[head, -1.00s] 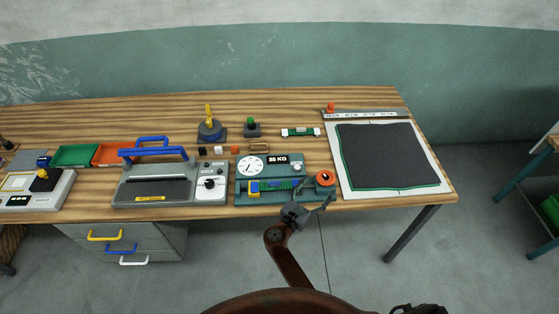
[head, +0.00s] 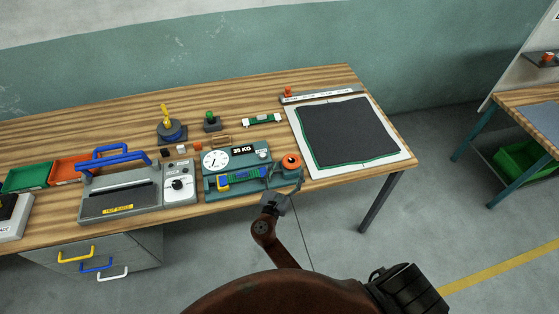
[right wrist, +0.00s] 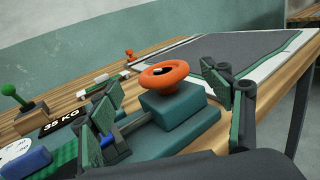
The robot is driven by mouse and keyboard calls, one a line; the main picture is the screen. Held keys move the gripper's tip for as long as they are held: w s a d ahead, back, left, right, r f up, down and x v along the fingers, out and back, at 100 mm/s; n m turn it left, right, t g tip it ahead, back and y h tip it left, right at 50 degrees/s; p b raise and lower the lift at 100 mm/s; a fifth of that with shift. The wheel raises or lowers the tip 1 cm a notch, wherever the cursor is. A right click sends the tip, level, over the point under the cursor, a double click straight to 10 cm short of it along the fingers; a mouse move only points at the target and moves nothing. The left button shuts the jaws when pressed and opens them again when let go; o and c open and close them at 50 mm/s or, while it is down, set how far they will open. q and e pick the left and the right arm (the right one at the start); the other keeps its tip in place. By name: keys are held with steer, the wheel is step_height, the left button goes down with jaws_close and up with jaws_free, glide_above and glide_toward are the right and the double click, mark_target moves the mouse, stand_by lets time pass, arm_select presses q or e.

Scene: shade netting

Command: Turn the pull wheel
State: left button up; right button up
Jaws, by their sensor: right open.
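The pull wheel is an orange ring with a dark centre (head: 291,161) on the right end of a teal tester (head: 212,187) near the bench's front edge. In the right wrist view the wheel (right wrist: 166,77) sits on a teal block (right wrist: 180,118). My right gripper (head: 284,190) is open and empty in front of the tester's right end. In the right wrist view its fingers (right wrist: 160,90) appear on either side of the wheel, with gaps on both sides. I see no contact with the wheel. My left gripper is out of view.
A grey machine with a blue handle (head: 109,153) stands left of the tester. A dark netting sheet (head: 348,131) lies to the right. A green-knobbed piece (head: 210,117) and a small green level-like bar (head: 262,121) stand behind. Bare wood shows along the back.

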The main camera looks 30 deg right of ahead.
mark_target(291, 164)
steer(key=shift+s+d+r+n+t+y+p, duration=0.25)
steer(key=shift+s+d+n+t+y+p, duration=0.25)
steer(key=shift+n+t+y, duration=0.15)
steer(key=shift+s+d+n+t+y+p, duration=0.15)
steer(key=shift+s+n+t+y+p, duration=0.2)
steer(key=shift+n+y, duration=0.15)
steer(key=shift+s+f+n+t+y, duration=0.3)
steer(key=shift+n+t+y, duration=0.1)
steer(key=shift+y, duration=0.35)
steer(key=shift+s+f+n+y+p, duration=0.1)
steer(key=shift+f+n+y+p, duration=0.1)
steer(key=shift+n+y+p, duration=0.1)
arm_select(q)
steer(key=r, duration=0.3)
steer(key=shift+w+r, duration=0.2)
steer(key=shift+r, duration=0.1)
arm_select(e)
steer(key=x, duration=0.7)
steer(key=shift+w+f, duration=0.1)
steer(key=shift+w, duration=0.3)
steer(key=c, duration=1.1)
steer(key=shift+c, duration=0.3)
